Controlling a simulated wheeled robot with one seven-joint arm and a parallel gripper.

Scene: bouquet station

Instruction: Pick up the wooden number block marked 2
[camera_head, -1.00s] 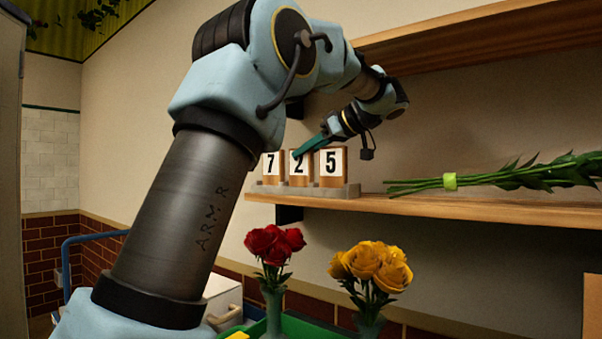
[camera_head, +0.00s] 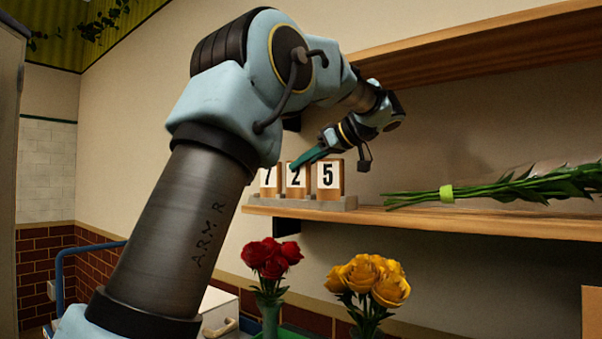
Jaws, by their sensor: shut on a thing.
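The wooden number block marked 2 (camera_head: 296,179) stands upright in the middle of a grey holder (camera_head: 300,203) on the lower shelf. The block marked 7 (camera_head: 268,178) is on its left and the block marked 5 (camera_head: 328,177) on its right. My gripper (camera_head: 295,165) reaches down from the upper right, with its teal fingers at the top of the 2 block. It is shut on that block. The fingers hide part of the block's top edge. The block still looks seated in the holder, level with its neighbours.
Red roses (camera_head: 271,258) and yellow roses (camera_head: 370,281) stand in vases below. The shelf between holder and stems is clear.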

